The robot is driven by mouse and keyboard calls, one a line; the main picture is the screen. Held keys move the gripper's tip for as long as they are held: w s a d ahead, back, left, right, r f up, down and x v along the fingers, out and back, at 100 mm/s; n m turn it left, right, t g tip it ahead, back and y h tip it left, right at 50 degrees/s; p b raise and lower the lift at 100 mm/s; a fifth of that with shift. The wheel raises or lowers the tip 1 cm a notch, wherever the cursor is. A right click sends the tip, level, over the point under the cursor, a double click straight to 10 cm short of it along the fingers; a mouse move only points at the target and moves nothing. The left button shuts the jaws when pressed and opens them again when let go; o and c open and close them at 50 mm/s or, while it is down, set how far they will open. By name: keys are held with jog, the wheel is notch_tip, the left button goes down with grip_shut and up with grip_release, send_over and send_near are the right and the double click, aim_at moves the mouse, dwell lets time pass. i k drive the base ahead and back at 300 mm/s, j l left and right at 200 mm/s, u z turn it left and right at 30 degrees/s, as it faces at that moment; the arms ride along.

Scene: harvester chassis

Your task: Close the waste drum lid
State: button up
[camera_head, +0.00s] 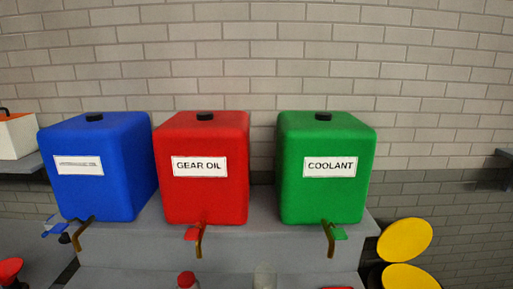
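Two yellow round shapes show at the lower right. The upper yellow disc (405,240) is tilted and looks like a raised lid. The lower yellow round surface (411,278) sits just below it and is cut off by the bottom edge. A dark part shows at their left. I cannot tell for sure which belongs to the waste drum, as most of the body below is out of frame. My gripper is not in view.
A blue tank (98,165), a red GEAR OIL tank (202,195) and a green COOLANT tank (325,200) stand on a grey ledge (265,222), each with a tap. A red-capped bottle (187,281) stands in front. A brick wall (300,60) is behind.

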aim_at(405, 239)
jog(key=z, duration=1.25)
jog(key=i+u, duration=0.1)
jog(key=u, duration=0.35)
jog(key=i+l+u, duration=0.3)
jog(key=l, duration=0.3)
jog(key=i+l+u, duration=0.3)
jog(key=l, duration=0.35)
jog(key=i+l+u, duration=0.2)
jog(key=l, duration=0.2)
jog(key=i+l, duration=0.15)
jog(key=l, duration=0.2)
jog(key=i+l, duration=0.1)
jog(key=l, duration=0.25)
jog(key=i+l, duration=0.15)
jog(key=l, duration=0.25)
